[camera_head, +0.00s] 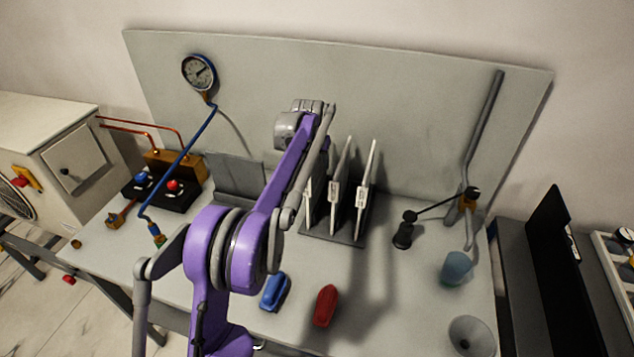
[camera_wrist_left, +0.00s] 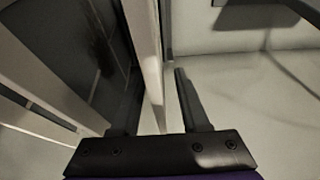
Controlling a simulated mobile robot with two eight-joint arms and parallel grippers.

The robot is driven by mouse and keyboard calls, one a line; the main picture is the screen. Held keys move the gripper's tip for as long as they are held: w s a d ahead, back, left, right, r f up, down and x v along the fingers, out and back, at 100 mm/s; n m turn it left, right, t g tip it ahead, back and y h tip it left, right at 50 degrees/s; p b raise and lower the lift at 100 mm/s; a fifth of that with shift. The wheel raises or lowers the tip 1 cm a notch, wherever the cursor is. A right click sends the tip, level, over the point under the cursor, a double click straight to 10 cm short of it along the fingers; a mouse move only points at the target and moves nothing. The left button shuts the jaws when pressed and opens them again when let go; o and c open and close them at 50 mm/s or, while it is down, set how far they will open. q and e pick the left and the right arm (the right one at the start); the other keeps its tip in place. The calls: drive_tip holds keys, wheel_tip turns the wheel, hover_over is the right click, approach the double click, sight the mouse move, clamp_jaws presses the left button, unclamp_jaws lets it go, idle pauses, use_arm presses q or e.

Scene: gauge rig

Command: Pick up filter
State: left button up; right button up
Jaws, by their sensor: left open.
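Thin white upright panels, which look like the filters, stand in a dark rack (camera_head: 345,238) at the middle of the table. One is the right panel (camera_head: 367,185), with the middle panel (camera_head: 340,188) beside it. A left one is partly hidden by my arm. In the left wrist view, my left gripper (camera_wrist_left: 156,85) is open, with a white panel (camera_wrist_left: 150,45) seen edge-on between its fingers. I cannot tell whether the fingers touch it. In the head view my left arm hides the fingertips. My right gripper is not in view.
A blue object (camera_head: 275,292) and a red object (camera_head: 326,305) lie in front of the rack. A black-based jointed stand (camera_head: 403,236), a blue cup (camera_head: 456,268) and a grey bowl (camera_head: 472,337) are right.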

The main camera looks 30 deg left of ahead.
use_arm(q)
drive_tip(key=shift+f, duration=0.1)
clamp_jaws()
idle(0.6)
